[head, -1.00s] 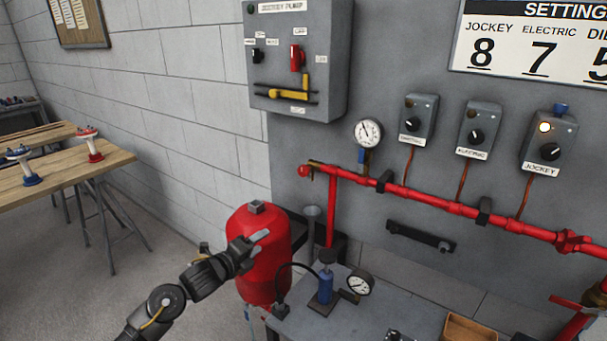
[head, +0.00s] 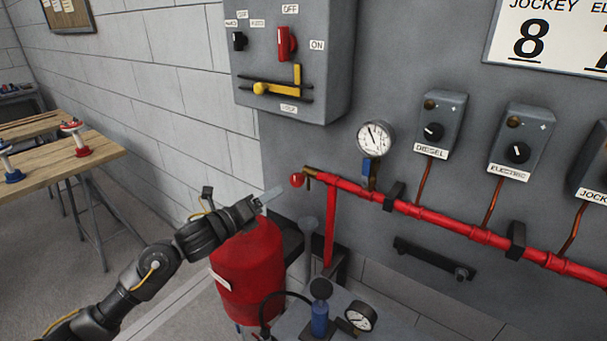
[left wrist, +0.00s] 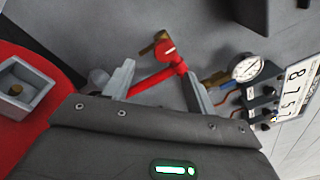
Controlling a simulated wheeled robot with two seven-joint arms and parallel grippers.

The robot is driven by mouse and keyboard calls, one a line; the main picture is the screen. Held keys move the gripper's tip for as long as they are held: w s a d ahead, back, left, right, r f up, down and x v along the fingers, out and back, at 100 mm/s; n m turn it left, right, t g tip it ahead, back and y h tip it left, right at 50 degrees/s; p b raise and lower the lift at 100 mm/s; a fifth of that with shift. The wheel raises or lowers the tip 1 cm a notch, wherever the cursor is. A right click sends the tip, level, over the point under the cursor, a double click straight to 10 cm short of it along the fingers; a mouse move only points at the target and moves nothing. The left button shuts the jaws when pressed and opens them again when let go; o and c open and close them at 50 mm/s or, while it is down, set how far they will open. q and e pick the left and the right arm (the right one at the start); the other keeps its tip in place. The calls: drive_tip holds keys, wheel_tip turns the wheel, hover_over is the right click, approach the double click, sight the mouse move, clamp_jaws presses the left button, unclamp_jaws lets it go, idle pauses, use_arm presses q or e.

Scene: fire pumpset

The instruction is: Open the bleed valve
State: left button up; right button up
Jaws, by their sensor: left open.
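The red round knob (head: 297,180) with a small brass fitting (head: 309,173) sits at the left end of the red wall pipe; it looks like the bleed valve. In the left wrist view the red knob (left wrist: 169,50) and brass fitting (left wrist: 152,43) show just beyond the fingers. My left gripper (head: 270,194) is open and empty, a little left of and below the knob, apart from it. In the left wrist view my left gripper (left wrist: 158,84) has its two fingers spread on either side of the red pipe's line of sight. My right gripper is not in view.
A red tank (head: 250,270) stands below my left gripper. A bench with a blue hand pump (head: 320,318) and a second gauge (head: 361,317) is below.

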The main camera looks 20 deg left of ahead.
sight(295, 181)
use_arm(q)
drive_tip(key=w+d+p, duration=0.1)
drive_tip(key=w+d+r, duration=0.1)
drive_tip(key=w, duration=0.1)
drive_tip(key=shift+w+d+p, duration=0.1)
drive_tip(key=shift+d+p, duration=0.2)
drive_tip(key=shift+p, duration=0.05)
drive_tip(key=p+x, duration=0.1)
drive_tip(key=x, duration=0.4)
drive_tip(key=shift+w+f+p, duration=0.15)
drive_tip(key=shift+w+p, duration=0.05)
drive_tip(key=shift+p, duration=0.1)
drive_tip(key=shift+w+d+f, duration=0.15)
drive_tip(key=shift+w+d, duration=0.15)
drive_tip(key=shift+w, duration=0.25)
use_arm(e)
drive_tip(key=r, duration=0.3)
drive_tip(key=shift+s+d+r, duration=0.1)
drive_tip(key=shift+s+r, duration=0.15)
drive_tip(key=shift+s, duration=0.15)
use_arm(q)
drive_tip(key=c, duration=1)
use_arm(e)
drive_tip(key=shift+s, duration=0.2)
